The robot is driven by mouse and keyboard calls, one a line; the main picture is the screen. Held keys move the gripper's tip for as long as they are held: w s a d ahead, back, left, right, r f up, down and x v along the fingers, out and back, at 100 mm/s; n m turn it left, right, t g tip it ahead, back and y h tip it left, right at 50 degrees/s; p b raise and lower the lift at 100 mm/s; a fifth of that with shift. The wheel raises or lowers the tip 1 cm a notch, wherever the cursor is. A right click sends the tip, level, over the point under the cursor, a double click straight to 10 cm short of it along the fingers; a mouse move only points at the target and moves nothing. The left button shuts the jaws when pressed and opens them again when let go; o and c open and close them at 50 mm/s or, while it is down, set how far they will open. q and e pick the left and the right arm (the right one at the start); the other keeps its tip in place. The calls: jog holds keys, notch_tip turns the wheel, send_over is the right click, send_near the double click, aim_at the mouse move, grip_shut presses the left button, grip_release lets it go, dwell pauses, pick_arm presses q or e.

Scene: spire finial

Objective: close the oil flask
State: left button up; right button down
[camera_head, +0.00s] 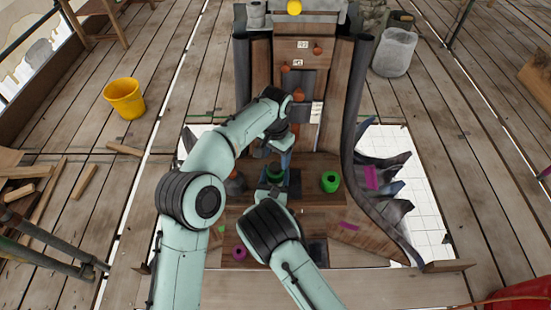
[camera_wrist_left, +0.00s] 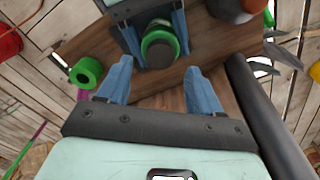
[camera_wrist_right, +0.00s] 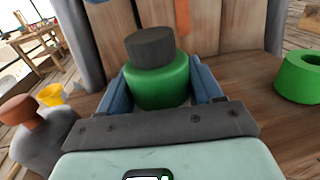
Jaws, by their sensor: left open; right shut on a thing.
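The oil flask is a green round body with a dark grey cylindrical top (camera_wrist_right: 150,48). My right gripper (camera_wrist_right: 160,88) is shut on its green body (camera_wrist_right: 160,85), and the flask looks upright. The dark top sits on the green body; whether it is fully seated I cannot tell. In the head view the flask (camera_head: 275,172) is partly hidden by my arms. My left gripper (camera_wrist_left: 158,85) is open and empty, pointing toward the flask (camera_wrist_left: 158,45) from above, with the flask beyond its fingertips. In the head view my left gripper (camera_head: 285,156) is just above the flask.
A green ring-shaped piece (camera_head: 330,181) stands on the wooden shelf to the right. A grey rounded vessel with an orange top (camera_wrist_right: 40,130) stands to the left. A magenta ring (camera_head: 240,253) lies in front. Tall dark curved sides (camera_head: 360,100) flank the wooden panel. A yellow bucket (camera_head: 124,98) stands farther left.

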aim_at(275, 166)
pick_arm(q)
jog(key=shift+c, duration=0.4)
jog(key=shift+s+d+r+n, duration=0.15)
jog(key=shift+d+r+n, duration=0.1)
jog(key=shift+r+n, duration=0.25)
jog(key=shift+a+r+n, duration=0.15)
jog(key=shift+r+n, duration=0.35)
jog(key=shift+r, duration=0.15)
jog(key=shift+a+r+n, duration=0.15)
jog(key=shift+r+n, duration=0.35)
jog(key=shift+r, duration=0.1)
jog(key=shift+f, duration=4.05)
